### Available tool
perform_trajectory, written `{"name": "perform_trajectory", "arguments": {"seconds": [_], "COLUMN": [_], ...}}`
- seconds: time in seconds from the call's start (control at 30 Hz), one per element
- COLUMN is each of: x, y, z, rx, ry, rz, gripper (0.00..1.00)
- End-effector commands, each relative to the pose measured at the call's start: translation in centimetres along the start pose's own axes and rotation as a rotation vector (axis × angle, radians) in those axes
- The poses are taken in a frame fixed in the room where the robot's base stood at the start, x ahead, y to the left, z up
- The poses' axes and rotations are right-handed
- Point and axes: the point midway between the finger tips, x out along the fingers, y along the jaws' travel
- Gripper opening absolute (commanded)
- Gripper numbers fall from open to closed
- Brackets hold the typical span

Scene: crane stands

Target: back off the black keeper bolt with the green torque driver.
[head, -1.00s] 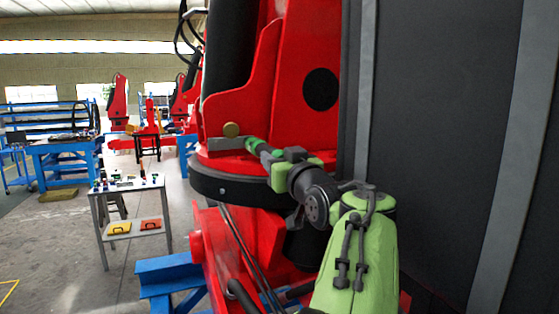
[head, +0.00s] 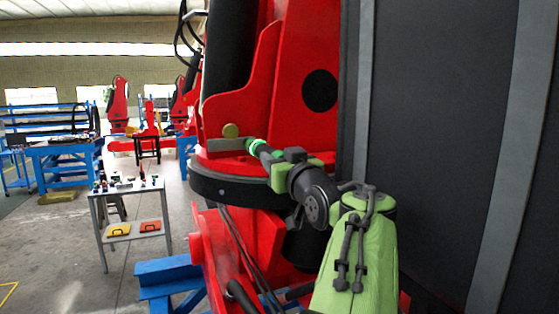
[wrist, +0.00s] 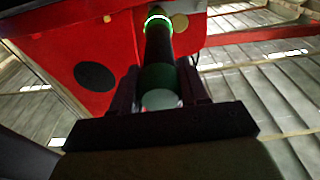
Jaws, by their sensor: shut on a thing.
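My gripper (head: 275,157) is shut on the green torque driver (head: 257,147), which points left and away toward a grey bar on the red crane part. The driver's ring glows bright green. In the wrist view the driver (wrist: 158,55) runs up between the two fingers of my gripper (wrist: 160,90), its lit ring near the top against the red surface. The black keeper bolt cannot be made out; the driver's front end hides that spot, so I cannot tell whether they touch.
The grey bar (head: 226,145) lies below a round olive-green disc (head: 231,130). A red crane body (head: 305,130) stands behind my arm and a dark panel (head: 440,120) stands close on the right. A small tool table (head: 128,187) stands at left, with open floor around it.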

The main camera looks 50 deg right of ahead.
Motion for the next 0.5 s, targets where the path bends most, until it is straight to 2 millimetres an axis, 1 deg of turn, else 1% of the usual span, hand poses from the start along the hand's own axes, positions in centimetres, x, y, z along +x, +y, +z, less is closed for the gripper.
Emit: {"name": "perform_trajectory", "arguments": {"seconds": [0.13,0.5], "x": [-0.5,-3.2], "y": [0.0,0.0], "z": [-0.2,-0.5], "rx": [-0.002,-0.002], "ry": [0.006,0.007], "rz": [0.0,0.0], "gripper": [0.0,0.0]}}
